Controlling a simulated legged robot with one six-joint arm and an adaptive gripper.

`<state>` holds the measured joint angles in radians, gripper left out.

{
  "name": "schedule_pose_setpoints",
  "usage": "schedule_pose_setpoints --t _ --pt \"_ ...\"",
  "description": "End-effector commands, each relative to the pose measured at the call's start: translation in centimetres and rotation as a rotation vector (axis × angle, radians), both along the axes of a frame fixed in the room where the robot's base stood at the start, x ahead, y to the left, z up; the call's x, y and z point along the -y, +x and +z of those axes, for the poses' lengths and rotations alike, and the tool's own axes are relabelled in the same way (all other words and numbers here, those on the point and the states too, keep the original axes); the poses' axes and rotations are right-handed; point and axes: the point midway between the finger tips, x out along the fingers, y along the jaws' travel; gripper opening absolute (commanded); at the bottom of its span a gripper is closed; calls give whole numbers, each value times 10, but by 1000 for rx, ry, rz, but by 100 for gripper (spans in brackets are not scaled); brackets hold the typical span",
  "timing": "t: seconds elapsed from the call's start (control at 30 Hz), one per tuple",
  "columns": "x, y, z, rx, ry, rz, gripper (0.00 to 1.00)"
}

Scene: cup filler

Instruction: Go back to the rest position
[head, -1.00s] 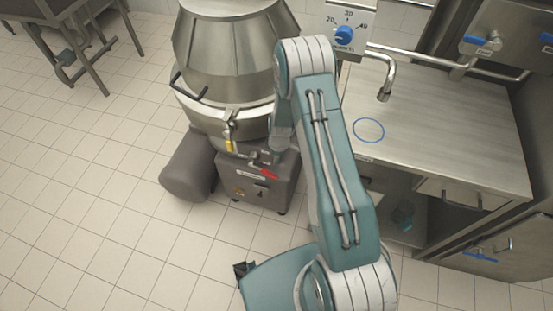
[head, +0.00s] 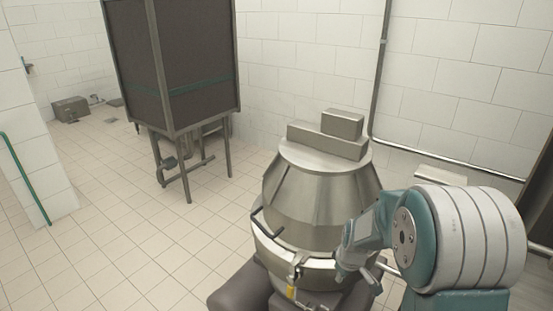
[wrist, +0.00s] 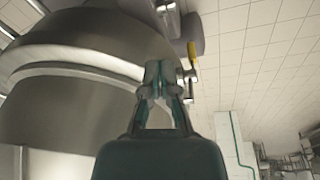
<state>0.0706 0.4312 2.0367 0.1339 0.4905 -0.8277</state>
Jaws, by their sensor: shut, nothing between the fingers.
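My gripper (wrist: 166,72) shows in the middle of the wrist view, its two fingers together with nothing visible between them. In the head view my teal and white arm fills the lower right. The end of the arm (head: 357,262) hangs in front of the steel machine's right side, and the fingertips are hard to make out there. In the wrist view the gripper overlaps the machine's rounded steel body; I cannot tell the gap.
The conical steel machine (head: 318,193) has a side handle and a grey base. A dark cabinet on legs (head: 190,62) stands behind to the left. A tiled wall (head: 455,75) closes the right. The tiled floor (head: 120,255) at left is clear.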

Motion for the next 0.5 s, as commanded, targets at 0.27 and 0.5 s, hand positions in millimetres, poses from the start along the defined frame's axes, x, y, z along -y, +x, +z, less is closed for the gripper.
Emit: schedule_pose_setpoints --t 0.27,0.5 --pt "-10 -43 96 75 27 -146 0" --pt "-16 -94 156 131 58 -279 0"
